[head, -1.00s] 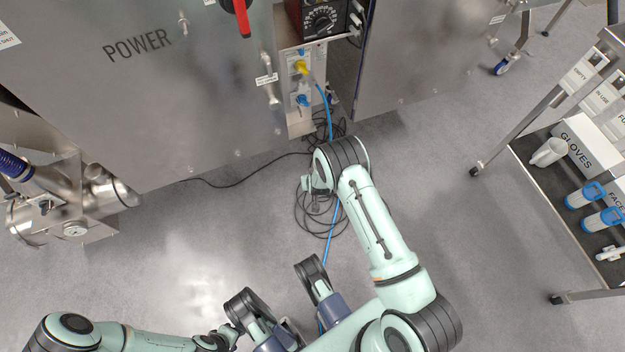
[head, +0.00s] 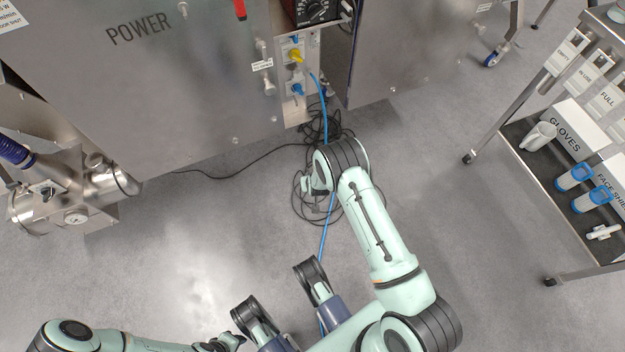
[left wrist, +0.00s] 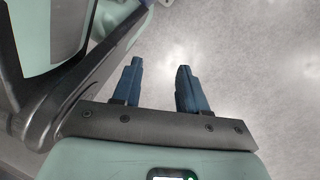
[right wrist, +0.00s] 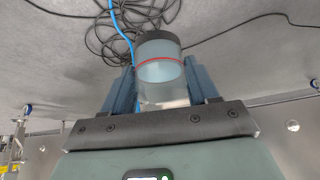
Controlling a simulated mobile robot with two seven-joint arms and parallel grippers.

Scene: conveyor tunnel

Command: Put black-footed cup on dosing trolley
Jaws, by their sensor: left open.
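In the right wrist view, a clear cup (right wrist: 161,88) with a black foot and a red line around it sits between the fingers of my right gripper (right wrist: 161,80), which is shut on it. The black foot points away from the wrist. The head view does not clearly show this cup or the right fingers. My left gripper (left wrist: 158,82) is open and empty over bare floor in the left wrist view. A wheeled steel trolley (head: 562,208) stands at the right in the head view, apart from both grippers; I cannot tell if it is the dosing trolley.
The trolley's lower shelf holds a white jug (head: 540,136), blue-topped cups (head: 574,177) and a glove box (head: 578,128). A steel cabinet (head: 140,90) fills the back left. Black cables (head: 318,205) and a blue hose lie on the floor. Floor before the trolley is clear.

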